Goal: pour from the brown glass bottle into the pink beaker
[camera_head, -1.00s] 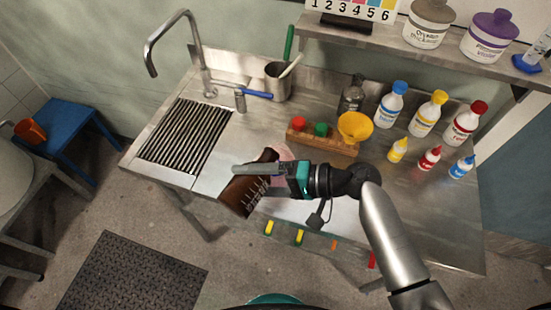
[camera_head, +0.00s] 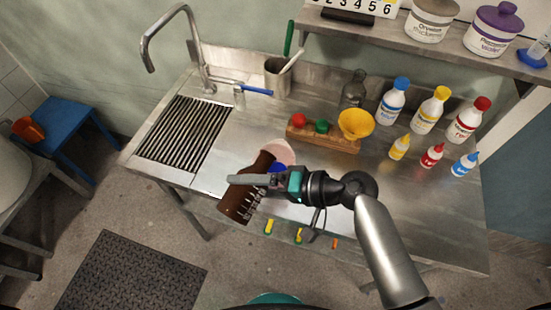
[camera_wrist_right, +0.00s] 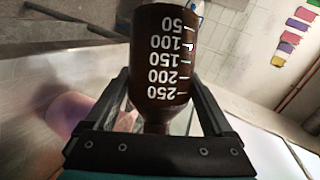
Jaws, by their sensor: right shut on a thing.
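The brown glass bottle (camera_head: 238,204) with white volume marks is tilted, its base toward the lower left and its narrower end up by the pink beaker. My right gripper (camera_head: 254,181) is shut on it. In the right wrist view the bottle (camera_wrist_right: 165,60) is between the fingers, its marks upside down and its neck toward the gripper. The pink beaker (camera_head: 284,151) is on the bench just behind the gripper, partly hidden by it and the bottle. A blue patch (camera_head: 278,167) shows at the beaker's lower part; I cannot tell what it is. My left gripper is out of view.
A wooden block (camera_head: 335,143) with coloured caps and a yellow funnel (camera_head: 356,124) stands behind and right of the beaker. Several dye bottles stand further right. A steel cup (camera_head: 278,78) with tools stands at the back. The ribbed drainer (camera_head: 185,135) at left is clear.

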